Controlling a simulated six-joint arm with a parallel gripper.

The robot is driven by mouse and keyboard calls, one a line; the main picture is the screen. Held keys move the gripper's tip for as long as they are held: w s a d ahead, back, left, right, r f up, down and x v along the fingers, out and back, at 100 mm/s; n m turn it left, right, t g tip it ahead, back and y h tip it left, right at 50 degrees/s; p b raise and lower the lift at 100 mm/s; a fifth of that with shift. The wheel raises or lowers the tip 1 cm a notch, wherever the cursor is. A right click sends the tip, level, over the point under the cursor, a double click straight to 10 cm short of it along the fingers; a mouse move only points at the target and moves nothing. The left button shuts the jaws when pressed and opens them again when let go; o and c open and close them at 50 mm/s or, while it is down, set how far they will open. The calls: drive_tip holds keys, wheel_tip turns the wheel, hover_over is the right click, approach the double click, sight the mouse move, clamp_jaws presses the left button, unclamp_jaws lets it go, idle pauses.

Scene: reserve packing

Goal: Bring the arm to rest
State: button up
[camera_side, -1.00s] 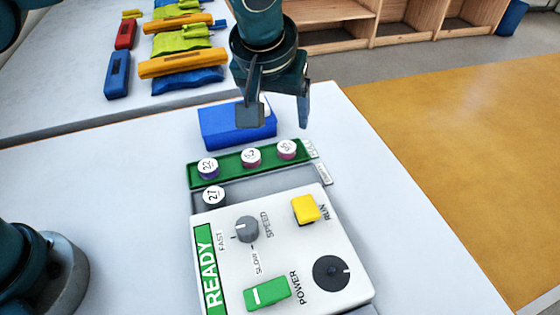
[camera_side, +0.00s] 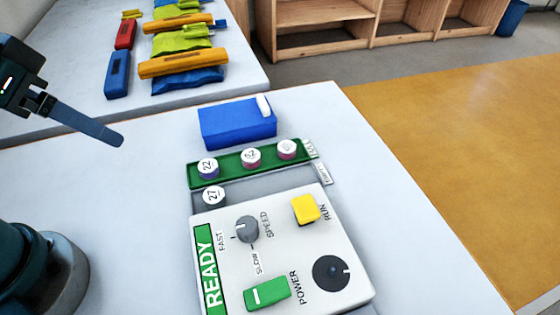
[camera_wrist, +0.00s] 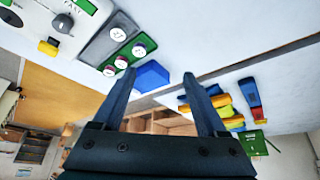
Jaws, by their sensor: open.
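My gripper (camera_wrist: 160,85) shows in the wrist view with its two fingers apart and nothing between them. In the side view one finger of it (camera_side: 95,125) shows at the upper left, above the white table (camera_side: 100,190) and well clear of everything on it. My arm's base is at the lower left of the side view, partly cut off by the frame.
A blue box (camera_side: 235,125) stands behind a green strip (camera_side: 230,162) with 3 numbered caps. A cap marked 27 (camera_side: 213,196) sits on the grey strip before it. A control panel (camera_side: 285,235) reads READY. Coloured packs (camera_side: 185,65) lie on a back table.

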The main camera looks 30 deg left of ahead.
drive_tip(key=shift+s+a+f, duration=0.25)
drive_tip(key=shift+s+f, duration=0.45)
drive_tip(key=shift+s, duration=0.2)
idle(0.6)
